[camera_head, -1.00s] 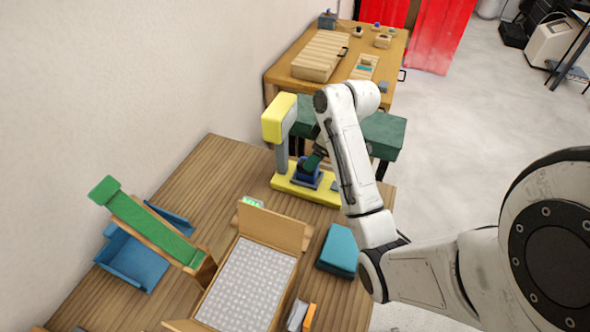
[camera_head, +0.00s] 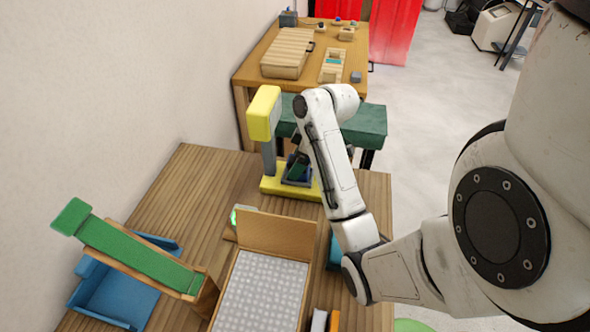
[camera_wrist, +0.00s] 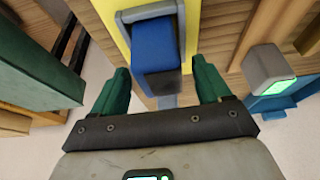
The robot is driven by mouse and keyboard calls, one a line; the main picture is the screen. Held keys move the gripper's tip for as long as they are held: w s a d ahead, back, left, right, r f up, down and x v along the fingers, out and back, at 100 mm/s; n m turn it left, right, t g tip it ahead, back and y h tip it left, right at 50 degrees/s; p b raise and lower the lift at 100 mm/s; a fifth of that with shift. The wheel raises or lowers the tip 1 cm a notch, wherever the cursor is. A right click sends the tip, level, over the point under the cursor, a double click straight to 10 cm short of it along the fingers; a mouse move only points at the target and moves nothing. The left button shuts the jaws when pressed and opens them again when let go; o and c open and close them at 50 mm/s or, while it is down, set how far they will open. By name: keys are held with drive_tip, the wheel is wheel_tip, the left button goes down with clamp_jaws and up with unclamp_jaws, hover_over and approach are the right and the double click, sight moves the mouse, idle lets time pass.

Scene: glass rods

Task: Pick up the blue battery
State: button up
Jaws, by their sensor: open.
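The blue battery (camera_wrist: 156,48) is a blue block that sits in a grey holder (camera_wrist: 150,12) on the yellow base (camera_wrist: 112,18) of a stand. My gripper (camera_wrist: 160,66) is open, its two green fingers on either side of the battery's near end, with no clear contact. In the head view, my gripper (camera_head: 300,167) is over the yellow stand (camera_head: 263,112), and my arm hides part of it. The battery is small and mostly hidden there.
A green bench (camera_head: 365,128) stands behind the stand. On the wooden table (camera_head: 190,178) are a green sloping ramp (camera_head: 135,252), a blue bin (camera_head: 105,300) and a wooden box with a speckled panel (camera_head: 262,290). A grey block with a green display (camera_wrist: 268,65) is to the right.

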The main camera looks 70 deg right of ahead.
drive_tip(key=shift+c, duration=0.2)
drive_tip(key=c, duration=1.2)
drive_tip(key=shift+c, duration=0.2)
drive_tip(key=shift+w+r, duration=0.1)
